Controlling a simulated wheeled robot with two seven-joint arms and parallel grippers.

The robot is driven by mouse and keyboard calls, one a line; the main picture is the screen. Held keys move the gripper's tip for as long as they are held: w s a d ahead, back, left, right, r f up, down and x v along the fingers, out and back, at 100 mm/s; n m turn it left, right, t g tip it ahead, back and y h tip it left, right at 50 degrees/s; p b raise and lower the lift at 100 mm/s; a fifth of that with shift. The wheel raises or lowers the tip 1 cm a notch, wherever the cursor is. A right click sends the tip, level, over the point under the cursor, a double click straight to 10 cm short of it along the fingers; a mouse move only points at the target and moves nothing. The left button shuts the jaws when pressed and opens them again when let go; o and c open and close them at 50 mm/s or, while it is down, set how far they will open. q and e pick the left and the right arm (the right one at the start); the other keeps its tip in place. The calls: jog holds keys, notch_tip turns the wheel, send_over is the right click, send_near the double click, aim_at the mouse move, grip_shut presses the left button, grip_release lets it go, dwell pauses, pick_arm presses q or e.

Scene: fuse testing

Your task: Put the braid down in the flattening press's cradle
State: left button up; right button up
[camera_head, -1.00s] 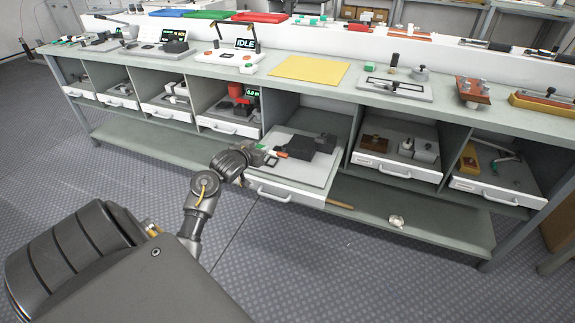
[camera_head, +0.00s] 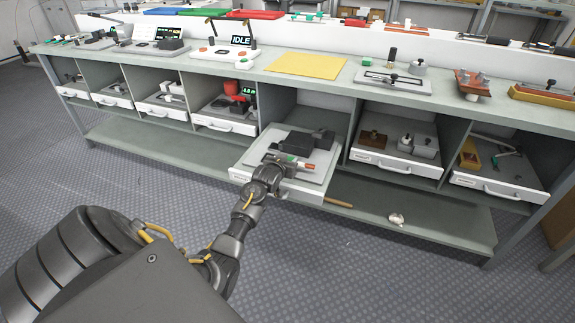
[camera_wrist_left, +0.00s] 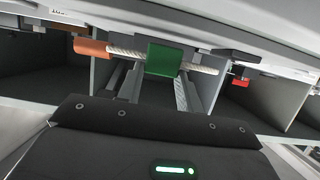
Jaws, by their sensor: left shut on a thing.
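My left gripper (camera_head: 284,162) is shut on the braid, which it holds in front of the dark flattening press (camera_head: 301,143). In the left wrist view the braid is a pale twisted cord (camera_wrist_left: 128,49) with a green sleeve (camera_wrist_left: 163,57) and an orange end (camera_wrist_left: 91,47). The green sleeve sits between the fingers (camera_wrist_left: 153,72). In the head view the braid's orange end (camera_head: 308,166) points right. The press stands on a white pulled-out drawer (camera_head: 313,192). I cannot make out its cradle, or whether the braid touches it. My right gripper is not in view.
The long bench (camera_head: 345,94) carries a yellow mat (camera_head: 306,64) and an IDLE display unit (camera_head: 222,50) above. Other drawers with tools flank the open one, such as the drawer at its right (camera_head: 395,165). Floor in front is clear.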

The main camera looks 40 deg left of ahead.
pick_arm(q)
jog(key=shift+f+p, duration=0.35)
jog(key=shift+p, duration=0.1)
jog(key=shift+f, duration=0.2)
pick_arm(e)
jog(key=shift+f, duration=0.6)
pick_arm(q)
jog(key=shift+f, duration=0.2)
jog(key=o, duration=1)
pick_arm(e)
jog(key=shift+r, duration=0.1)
